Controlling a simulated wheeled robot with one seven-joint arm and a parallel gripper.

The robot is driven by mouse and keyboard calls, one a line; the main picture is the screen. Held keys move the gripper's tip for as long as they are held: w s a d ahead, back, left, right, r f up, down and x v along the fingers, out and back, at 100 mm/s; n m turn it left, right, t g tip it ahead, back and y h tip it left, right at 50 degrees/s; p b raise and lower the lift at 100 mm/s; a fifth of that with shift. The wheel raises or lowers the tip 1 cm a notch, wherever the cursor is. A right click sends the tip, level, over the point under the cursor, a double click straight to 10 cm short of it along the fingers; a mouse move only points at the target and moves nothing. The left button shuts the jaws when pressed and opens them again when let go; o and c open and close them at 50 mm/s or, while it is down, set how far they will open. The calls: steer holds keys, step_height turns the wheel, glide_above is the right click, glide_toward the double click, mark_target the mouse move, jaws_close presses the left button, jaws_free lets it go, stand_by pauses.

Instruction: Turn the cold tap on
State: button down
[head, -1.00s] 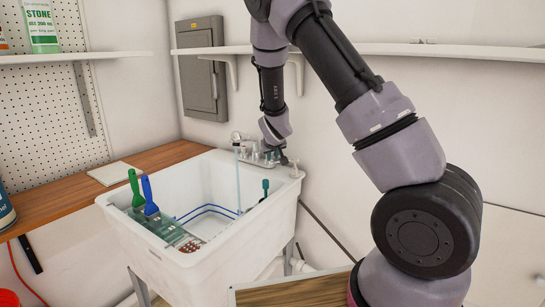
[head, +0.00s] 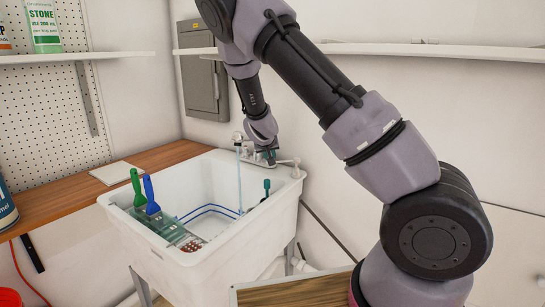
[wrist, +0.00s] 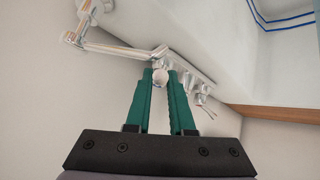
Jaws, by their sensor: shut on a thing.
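The chrome tap shows in the wrist view with its spout (wrist: 115,46) reaching to the upper left. A tap handle (wrist: 203,98) shows to the right of my fingers. My gripper (wrist: 160,72) has its green fingers on both sides of a rounded chrome tap part (wrist: 160,78) and is shut on it; I cannot tell whether this is the cold handle. In the head view, my gripper (head: 269,157) is low at the tap, on the sink's back rim. A thin pale blue vertical stream (head: 239,185) runs from the spout (head: 238,140) into the sink.
The white sink (head: 165,250) holds a green-handled tool (head: 136,187) and a blue-handled one (head: 150,195) at its left. A wooden counter (head: 60,205) is to the left. A white shelf (head: 400,49) and a grey wall box (head: 203,85) are above.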

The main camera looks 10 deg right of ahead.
steer(key=shift+a+m+h, duration=0.2)
steer(key=shift+m+h, duration=0.2)
steer(key=c, duration=0.8)
jaws_free()
steer(key=shift+a+r, duration=0.1)
steer(key=v, duration=1)
steer(key=shift+s+r, duration=0.15)
steer(key=shift+r, duration=0.1)
